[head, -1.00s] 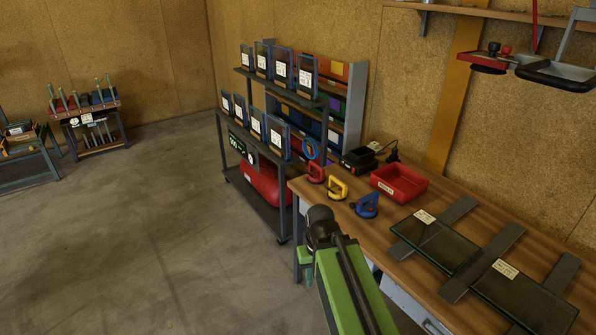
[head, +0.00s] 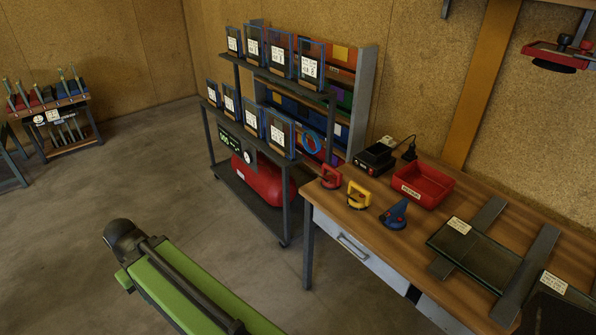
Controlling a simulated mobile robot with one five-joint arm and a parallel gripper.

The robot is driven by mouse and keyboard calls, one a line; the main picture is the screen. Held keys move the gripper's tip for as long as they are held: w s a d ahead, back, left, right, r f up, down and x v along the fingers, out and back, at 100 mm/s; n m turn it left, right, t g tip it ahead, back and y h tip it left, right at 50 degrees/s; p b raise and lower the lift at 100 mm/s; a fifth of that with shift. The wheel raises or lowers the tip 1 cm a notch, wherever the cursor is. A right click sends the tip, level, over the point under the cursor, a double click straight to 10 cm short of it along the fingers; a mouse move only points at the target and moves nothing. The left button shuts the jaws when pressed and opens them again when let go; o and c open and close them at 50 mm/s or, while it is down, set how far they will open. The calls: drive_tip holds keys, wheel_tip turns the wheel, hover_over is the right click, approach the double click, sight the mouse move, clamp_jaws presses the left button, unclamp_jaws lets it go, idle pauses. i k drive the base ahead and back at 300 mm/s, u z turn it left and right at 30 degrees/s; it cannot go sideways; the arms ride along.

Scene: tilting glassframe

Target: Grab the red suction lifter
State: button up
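The red suction lifter (head: 330,177) stands on the wooden workbench (head: 447,270), near its left end and close to the front edge. It is the leftmost of three lifters in a row. A yellow lifter (head: 358,194) and a blue lifter (head: 394,214) stand to its right. Nothing touches the red one. My green arm reaches in from the bottom of the picture, well left of the bench, and ends in view at a dark joint. My gripper's fingers do not show, and nothing held can be seen.
A red tray (head: 422,186) and a black charger (head: 375,158) stand behind the lifters. Dark glass panes lie on grey bars at the bench's right. A rack (head: 284,222) with framed panes and a red tank stands left of the bench. Open floor lies left of it.

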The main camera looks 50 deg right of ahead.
sight(332, 176)
drive_tip(key=z, duration=0.25)
drive_tip(key=i, duration=1.45)
drive_tip(key=z, duration=0.9)
drive_tip(key=k, duration=0.85)
drive_tip(key=i, duration=0.95)
drive_tip(key=u, duration=0.1)
